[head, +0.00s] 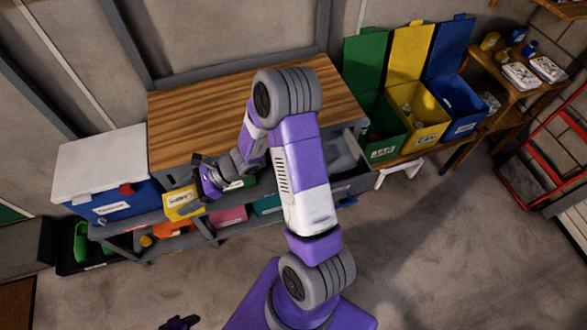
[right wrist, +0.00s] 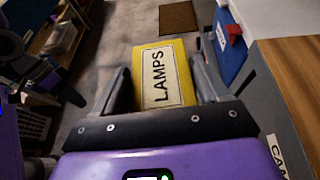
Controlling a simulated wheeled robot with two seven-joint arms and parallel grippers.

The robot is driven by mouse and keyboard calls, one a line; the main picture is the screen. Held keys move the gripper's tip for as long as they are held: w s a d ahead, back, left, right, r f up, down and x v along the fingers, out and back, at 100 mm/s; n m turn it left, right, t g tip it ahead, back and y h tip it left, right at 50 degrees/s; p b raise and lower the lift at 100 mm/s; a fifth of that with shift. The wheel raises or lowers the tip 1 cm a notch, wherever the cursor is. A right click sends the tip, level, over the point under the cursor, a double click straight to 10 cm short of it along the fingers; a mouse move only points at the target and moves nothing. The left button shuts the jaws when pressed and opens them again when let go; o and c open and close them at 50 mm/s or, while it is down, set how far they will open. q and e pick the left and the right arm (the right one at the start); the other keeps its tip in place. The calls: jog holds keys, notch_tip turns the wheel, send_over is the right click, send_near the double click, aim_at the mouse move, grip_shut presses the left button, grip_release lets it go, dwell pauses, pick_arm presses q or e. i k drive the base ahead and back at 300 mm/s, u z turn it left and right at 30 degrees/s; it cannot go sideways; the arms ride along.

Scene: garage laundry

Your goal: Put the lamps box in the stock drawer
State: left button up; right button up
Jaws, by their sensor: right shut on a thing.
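The yellow lamps box (head: 184,204) is held at the front left of the wooden-topped workbench (head: 200,105). In the right wrist view the box (right wrist: 160,75) sits between the two fingers, its LAMPS label facing the camera. My right gripper (head: 203,188) is shut on it. A grey open compartment (head: 342,152), perhaps a pulled-out drawer, shows under the bench top at right. My right arm hides part of it, and I cannot read a stock label. A small dark part at the bottom edge seems to be my left gripper (head: 180,322); its jaws are unclear.
A blue cooler (head: 125,204) with a white lid stands left of the bench. Pink (head: 229,215) and other coloured boxes sit on the lower shelf. Green (head: 382,130), yellow (head: 425,110) and blue (head: 460,100) bins stand at right. The floor in front is clear.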

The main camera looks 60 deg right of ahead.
aim_at(339, 165)
jog(key=k, duration=0.45)
jog(key=z, duration=1.55)
jog(key=i, duration=0.35)
jog(key=u, duration=0.1)
